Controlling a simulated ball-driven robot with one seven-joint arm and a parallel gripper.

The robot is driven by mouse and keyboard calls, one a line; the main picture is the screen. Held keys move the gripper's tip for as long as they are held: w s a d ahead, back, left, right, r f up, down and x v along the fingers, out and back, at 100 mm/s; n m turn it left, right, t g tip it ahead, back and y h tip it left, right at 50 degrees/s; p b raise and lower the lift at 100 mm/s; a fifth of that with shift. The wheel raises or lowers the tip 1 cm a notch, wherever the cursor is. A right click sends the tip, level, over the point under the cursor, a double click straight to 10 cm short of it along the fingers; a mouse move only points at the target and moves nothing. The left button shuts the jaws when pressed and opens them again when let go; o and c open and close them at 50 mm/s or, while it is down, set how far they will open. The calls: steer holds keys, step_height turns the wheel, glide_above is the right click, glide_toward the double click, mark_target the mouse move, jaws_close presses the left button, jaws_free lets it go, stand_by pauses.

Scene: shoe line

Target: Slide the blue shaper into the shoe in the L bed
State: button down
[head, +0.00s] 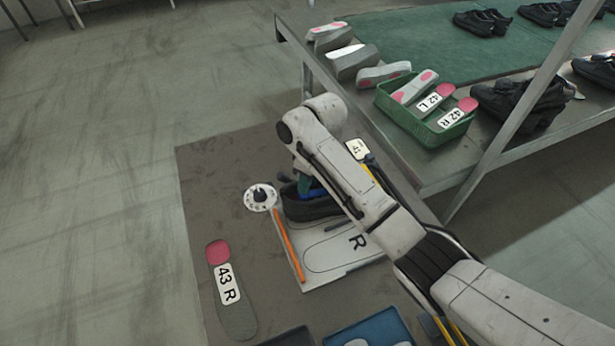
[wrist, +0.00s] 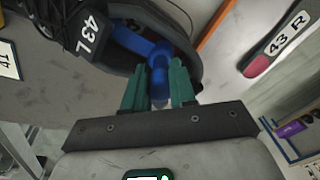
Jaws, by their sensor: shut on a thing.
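The blue shaper (wrist: 158,62) shows in the wrist view with its handle between the green fingers of my gripper (wrist: 159,88), which is shut on it. The shaper's far part reaches into the opening of the black shoe (wrist: 185,38), which carries a 43 L label (wrist: 89,35). In the head view the shoe (head: 308,207) lies on the white board beside the outlined R bed (head: 345,248). My arm hides much of the shoe there, and only a bit of the blue shaper (head: 313,193) shows. How deep the shaper sits is hidden.
An orange stick (head: 288,245) lies along the board's left edge. A round white dial (head: 260,197) and a 43 R insole (head: 232,293) lie on the mat. A green basket (head: 400,116) of insoles stands on the bench at upper right. Blue and black trays (head: 372,328) are at the bottom.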

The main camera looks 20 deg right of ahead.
steer(key=shift+f, duration=0.15)
steer(key=c, duration=0.8)
jaws_free()
steer(key=shift+c, duration=0.2)
steer(key=shift+r+p, duration=1.55)
steer(key=shift+p, duration=0.15)
